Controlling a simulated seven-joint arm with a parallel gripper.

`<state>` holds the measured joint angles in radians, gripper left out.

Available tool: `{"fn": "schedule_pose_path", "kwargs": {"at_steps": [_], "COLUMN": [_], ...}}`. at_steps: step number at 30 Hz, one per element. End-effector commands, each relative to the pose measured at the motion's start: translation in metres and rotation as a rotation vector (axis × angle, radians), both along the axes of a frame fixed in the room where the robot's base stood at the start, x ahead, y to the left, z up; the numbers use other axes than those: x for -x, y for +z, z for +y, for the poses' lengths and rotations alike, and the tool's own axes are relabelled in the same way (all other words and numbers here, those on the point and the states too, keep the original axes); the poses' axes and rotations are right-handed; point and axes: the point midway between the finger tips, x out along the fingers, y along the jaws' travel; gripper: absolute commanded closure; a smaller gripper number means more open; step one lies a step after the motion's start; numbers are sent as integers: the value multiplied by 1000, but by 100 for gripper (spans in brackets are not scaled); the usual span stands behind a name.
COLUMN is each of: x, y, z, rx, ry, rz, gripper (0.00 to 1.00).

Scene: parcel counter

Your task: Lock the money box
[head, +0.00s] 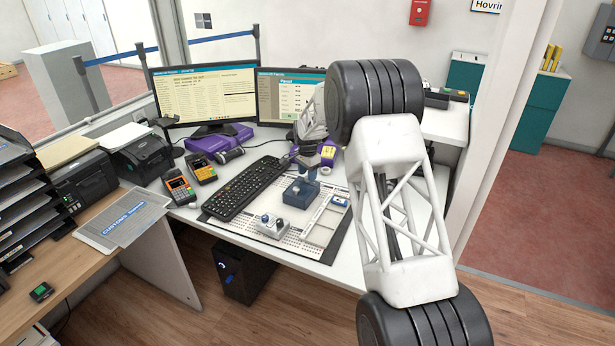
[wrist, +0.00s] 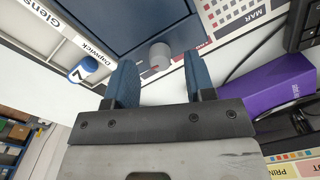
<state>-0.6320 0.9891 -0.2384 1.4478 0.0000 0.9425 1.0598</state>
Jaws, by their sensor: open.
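The money box (head: 299,194) is a dark blue box on the desk mat, right of the keyboard in the head view. Its blue face also fills the top of the wrist view (wrist: 135,22). A pale round knob (wrist: 160,56) on it appears between my fingertips. My gripper (head: 308,163) is over the box in the head view. In the wrist view my gripper (wrist: 159,64) has its two blue fingers apart, one on each side of the knob, with nothing clamped. I cannot tell whether the fingers touch the knob.
A black keyboard (head: 246,190) lies left of the box. A small grey device (head: 271,226) is in front. A purple object (wrist: 262,98) and monitors (head: 207,93) stand behind.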

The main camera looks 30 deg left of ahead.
Motion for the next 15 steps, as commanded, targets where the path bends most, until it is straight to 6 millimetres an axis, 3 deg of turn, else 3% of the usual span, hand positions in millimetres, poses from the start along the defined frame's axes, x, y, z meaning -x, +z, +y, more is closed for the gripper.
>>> {"fn": "schedule_pose_path", "kwargs": {"at_steps": [6,15], "x": [0,0], "y": [-13,-15], "z": [0,0], "rx": [1,1], "ry": [0,0], "rz": [0,0], "gripper": [51,51]}}
